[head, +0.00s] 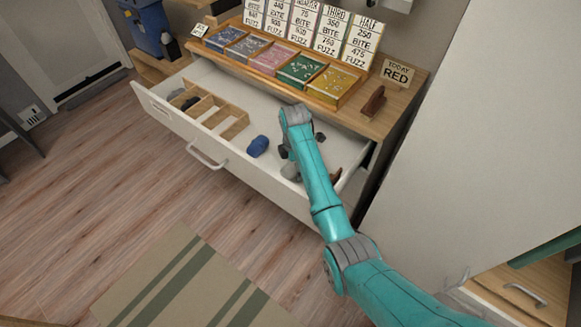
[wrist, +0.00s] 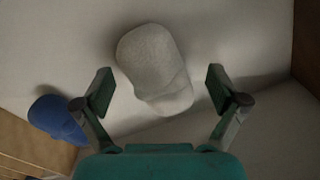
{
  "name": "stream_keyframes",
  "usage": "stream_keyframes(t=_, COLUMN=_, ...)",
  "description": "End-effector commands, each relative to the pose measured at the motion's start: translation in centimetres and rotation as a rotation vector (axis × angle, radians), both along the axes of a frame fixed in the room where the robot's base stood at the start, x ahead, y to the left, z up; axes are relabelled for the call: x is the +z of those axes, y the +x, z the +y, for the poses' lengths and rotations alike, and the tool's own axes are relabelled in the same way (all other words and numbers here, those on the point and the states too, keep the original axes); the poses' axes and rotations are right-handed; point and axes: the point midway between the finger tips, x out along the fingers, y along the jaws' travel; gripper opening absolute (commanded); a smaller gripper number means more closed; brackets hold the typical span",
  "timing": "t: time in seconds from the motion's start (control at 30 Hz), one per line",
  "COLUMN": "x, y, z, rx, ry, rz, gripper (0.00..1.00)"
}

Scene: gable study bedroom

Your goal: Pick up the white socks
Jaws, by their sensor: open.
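The white socks (wrist: 153,62) are a rounded, pale bundle on the floor of the open drawer (head: 272,178). In the wrist view they lie between and slightly beyond the fingers of my gripper (wrist: 159,86), with a gap on both sides. My gripper is open and empty, and also shows in the head view (head: 300,147) low over the right part of the drawer. There the socks (head: 290,172) show only in part beside my arm, which hides the rest.
A blue bundle (head: 258,146) lies left of the socks; it also shows in the wrist view (wrist: 57,118). A wooden divider (head: 235,130) with small dark items fills the drawer's left part. Colored trays and signs stand on the top (head: 405,92) behind. The drawer's front wall (head: 225,163) is near.

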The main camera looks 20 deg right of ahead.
Motion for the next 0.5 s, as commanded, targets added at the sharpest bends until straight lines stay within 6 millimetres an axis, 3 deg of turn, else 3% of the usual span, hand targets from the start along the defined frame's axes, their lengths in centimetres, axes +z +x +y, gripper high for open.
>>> stream_keyframes(t=0.03, x=0.01, y=0.01, z=0.02, rx=0.000, ry=0.000, rz=0.000, gripper=0.89)
stream_keyframes(t=0.27, x=0.02, y=0.00, z=0.04, rx=0.000, ry=0.000, rz=0.000, gripper=0.31)
stream_keyframes(t=0.5, x=0.00, y=-0.02, z=0.05, rx=0.000, ry=0.000, rz=0.001, gripper=0.29)
